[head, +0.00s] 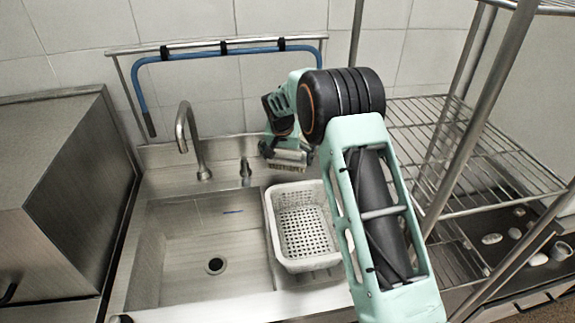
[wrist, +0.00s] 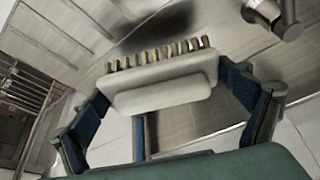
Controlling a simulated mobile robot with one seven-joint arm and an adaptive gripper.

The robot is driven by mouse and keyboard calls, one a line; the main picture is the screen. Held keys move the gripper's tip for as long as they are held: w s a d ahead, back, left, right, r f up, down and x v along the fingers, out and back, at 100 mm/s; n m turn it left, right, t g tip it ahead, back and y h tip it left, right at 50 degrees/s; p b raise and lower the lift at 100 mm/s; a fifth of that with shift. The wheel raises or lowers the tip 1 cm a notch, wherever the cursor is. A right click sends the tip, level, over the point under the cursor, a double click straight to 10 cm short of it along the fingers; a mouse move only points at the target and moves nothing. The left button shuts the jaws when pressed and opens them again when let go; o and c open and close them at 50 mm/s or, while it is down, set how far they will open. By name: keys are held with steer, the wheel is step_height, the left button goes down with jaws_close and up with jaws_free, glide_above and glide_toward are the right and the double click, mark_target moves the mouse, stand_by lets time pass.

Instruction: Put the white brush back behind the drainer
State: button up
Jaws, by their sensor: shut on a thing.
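The white brush (head: 288,158) is held in my gripper (head: 276,147) behind the white perforated drainer (head: 270,210), near the sink's back ledge. In the wrist view the brush (wrist: 165,82) lies crosswise between the two blue fingers of my gripper (wrist: 165,88), its tan bristles pointing toward the top of the picture. My gripper is shut on the brush. The drainer stands upright and looks empty, at the right of the sink basin, with its right side partly hidden by my arm. I cannot tell whether the brush touches the ledge.
The steel faucet (head: 185,135) and a small tap (head: 245,172) stand left of my gripper. The sink basin (head: 165,235) is open at left. A blue hose (head: 205,51) hangs on a rail on the tiled wall. A wire rack (head: 490,165) stands at right.

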mark_target(287, 166)
steer(key=shift+w+f, duration=0.15)
steer(key=shift+f, duration=1.5)
steer(key=shift+f, duration=0.2)
steer(key=o, duration=0.9)
steer(key=shift+c, duration=0.2)
steer(key=shift+r, duration=0.1)
steer(key=shift+r, duration=0.45)
steer(key=b+v, duration=0.1)
steer(key=v, duration=1)
steer(key=shift+r, duration=0.15)
